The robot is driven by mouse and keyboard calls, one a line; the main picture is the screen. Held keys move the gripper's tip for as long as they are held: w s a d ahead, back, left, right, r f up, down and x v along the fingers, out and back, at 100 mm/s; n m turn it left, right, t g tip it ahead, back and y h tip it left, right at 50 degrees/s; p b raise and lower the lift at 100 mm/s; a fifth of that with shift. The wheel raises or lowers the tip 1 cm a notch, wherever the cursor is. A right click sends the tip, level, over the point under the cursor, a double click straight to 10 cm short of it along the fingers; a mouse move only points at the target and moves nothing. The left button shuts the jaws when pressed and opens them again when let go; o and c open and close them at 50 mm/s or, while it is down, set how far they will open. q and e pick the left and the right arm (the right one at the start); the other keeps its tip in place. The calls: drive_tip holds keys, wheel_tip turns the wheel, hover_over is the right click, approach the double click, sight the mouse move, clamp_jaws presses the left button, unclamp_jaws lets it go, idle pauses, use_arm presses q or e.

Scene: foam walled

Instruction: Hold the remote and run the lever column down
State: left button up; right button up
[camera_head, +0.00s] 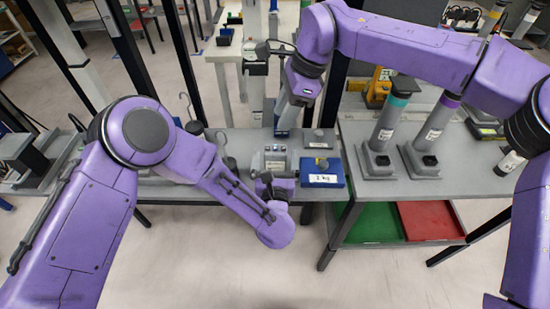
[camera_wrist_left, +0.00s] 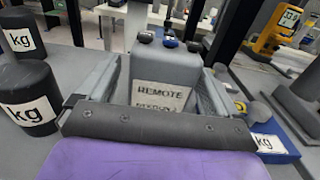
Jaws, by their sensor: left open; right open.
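The remote is a grey box with small dark knobs and a REMOTE label; it shows in the left wrist view (camera_wrist_left: 162,75) and on the table in the head view (camera_head: 276,152). My left gripper (camera_wrist_left: 160,95) is open, with one finger on each side of the remote; I cannot tell if they touch it. It also shows in the head view (camera_head: 270,186). A pale upright post (camera_head: 254,92) behind the remote may be the lever column.
A blue 1 kg weight (camera_head: 321,173) sits right of the remote. Dark kg weights (camera_wrist_left: 28,95) stand to its left. Two grey tubes with coloured rings (camera_head: 392,115) stand on the right table, above green (camera_head: 376,224) and red (camera_head: 428,220) trays. The floor in front is clear.

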use_arm(q)
drive_tip(key=shift+w, duration=0.25)
drive_tip(key=c, duration=1.1)
drive_tip(key=shift+c, duration=0.2)
use_arm(e)
clamp_jaws()
drive_tip(key=shift+r, duration=0.1)
idle(0.4)
